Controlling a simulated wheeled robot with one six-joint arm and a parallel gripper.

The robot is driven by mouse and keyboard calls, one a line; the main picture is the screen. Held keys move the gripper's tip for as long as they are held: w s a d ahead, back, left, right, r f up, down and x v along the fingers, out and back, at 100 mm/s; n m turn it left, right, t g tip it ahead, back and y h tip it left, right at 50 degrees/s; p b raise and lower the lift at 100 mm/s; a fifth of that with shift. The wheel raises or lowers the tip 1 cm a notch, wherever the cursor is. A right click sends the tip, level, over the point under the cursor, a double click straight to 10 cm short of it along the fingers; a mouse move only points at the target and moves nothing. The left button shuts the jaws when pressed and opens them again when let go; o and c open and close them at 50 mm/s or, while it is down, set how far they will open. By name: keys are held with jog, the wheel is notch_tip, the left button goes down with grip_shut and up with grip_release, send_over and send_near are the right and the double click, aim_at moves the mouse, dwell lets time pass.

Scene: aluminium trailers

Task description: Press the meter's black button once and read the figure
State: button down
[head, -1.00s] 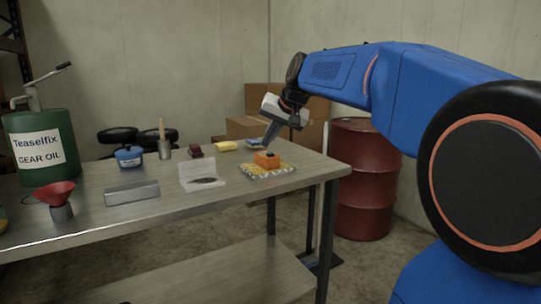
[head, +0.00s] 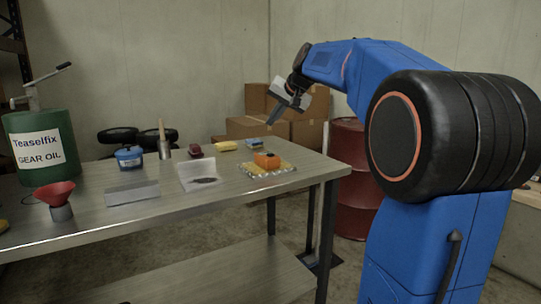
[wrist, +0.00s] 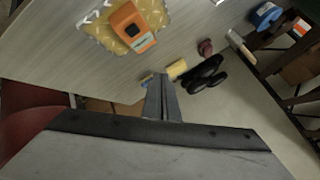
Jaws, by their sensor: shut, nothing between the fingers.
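In the wrist view the meter (wrist: 124,19) shows a dark button (wrist: 132,29) and a pale display (wrist: 140,42). Any figure on the display is too small to read. My gripper (head: 272,119) is shut and empty, in the air above and behind the meter, clear of it. In the wrist view its closed fingers (wrist: 165,82) point past the meter, which is up and to the left of them.
The bench (head: 230,205) also holds a yellow block (head: 227,146), a dark red item (head: 195,151), a blue tin (head: 129,157), a white sheet (head: 196,174), a grey metal piece (head: 132,192) and a red funnel (head: 55,193). Cardboard boxes (head: 300,105) and a red drum (head: 345,175) stand behind.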

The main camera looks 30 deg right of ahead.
jog(key=shift+f, duration=4.2)
jog(key=shift+f, duration=0.9)
jog(key=shift+r, duration=0.9)
jog(key=shift+r, duration=2.5)
